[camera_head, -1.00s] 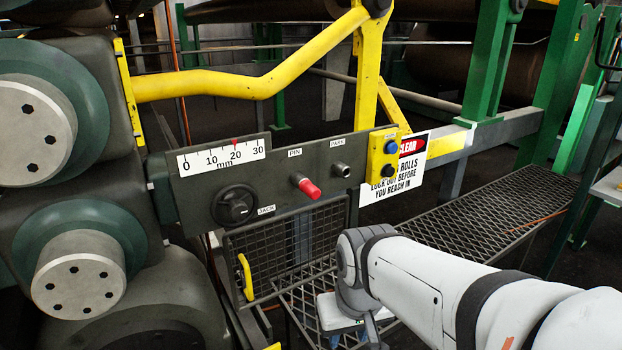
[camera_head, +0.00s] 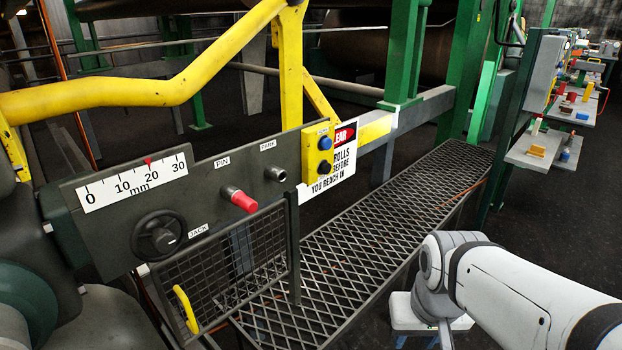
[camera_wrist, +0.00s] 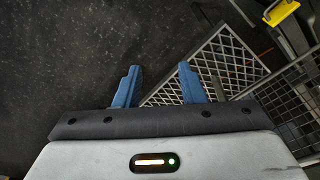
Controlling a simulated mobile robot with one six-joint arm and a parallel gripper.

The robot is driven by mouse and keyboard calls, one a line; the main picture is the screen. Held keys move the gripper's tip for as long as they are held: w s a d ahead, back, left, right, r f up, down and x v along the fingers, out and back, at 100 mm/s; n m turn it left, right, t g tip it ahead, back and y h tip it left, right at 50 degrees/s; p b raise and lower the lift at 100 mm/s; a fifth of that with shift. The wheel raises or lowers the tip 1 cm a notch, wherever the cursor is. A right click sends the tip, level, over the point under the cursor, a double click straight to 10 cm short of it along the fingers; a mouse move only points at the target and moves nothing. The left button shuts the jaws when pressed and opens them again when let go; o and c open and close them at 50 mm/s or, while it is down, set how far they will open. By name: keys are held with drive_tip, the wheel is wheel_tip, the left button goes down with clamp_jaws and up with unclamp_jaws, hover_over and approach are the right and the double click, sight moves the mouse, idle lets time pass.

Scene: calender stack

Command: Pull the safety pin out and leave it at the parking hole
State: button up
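The safety pin (camera_head: 240,199) has a red grip and sits in the dark panel under the PIN label. The parking hole (camera_head: 275,174) is a short grey socket to its right, under the PARK label, and looks empty. Neither pin nor parking hole shows in the wrist view.
A mesh guard (camera_head: 225,262) with a yellow handle (camera_head: 186,309) hangs below the panel. The black JACK knob (camera_head: 160,236) and scale (camera_head: 134,181) are left of the pin. A yellow button box (camera_head: 324,150) is at right. The grated walkway (camera_head: 400,205) runs beside.

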drive_tip(key=shift+o, duration=1.6)
drive_tip(key=w+d+r+n+t+h+p, duration=0.1)
drive_tip(key=w+d+r+n+t, duration=0.1)
drive_tip(key=w+n, duration=0.2)
drive_tip(key=shift+w+r+n+t, duration=0.3)
drive_tip(key=shift+w+t, duration=0.1)
drive_tip(key=shift+w, duration=0.85)
drive_tip(key=w+a+r+n+t+y+p, duration=0.1)
drive_tip(key=w+a+r+n+t, duration=0.1)
drive_tip(key=w+r+n+t, duration=0.3)
drive_tip(key=w+a+r+n+t+p, duration=0.1)
drive_tip(key=w+a+r+n, duration=0.1)
drive_tip(key=w+n, duration=0.5)
drive_tip(key=n+g+y+p, duration=0.4)
drive_tip(key=n+y, duration=0.9)
drive_tip(key=n, duration=1.3)
approach(255, 204)
drive_tip(key=w+a, duration=0.1)
drive_tip(key=a, duration=0.1)
drive_tip(key=shift+g, duration=0.3)
drive_tip(key=x, duration=0.3)
drive_tip(key=b+x, duration=0.1)
drive_tip(key=x, duration=0.3)
drive_tip(key=shift+w+f, duration=0.15)
drive_tip(key=shift+f, duration=0.1)
drive_tip(key=shift+d, duration=0.1)
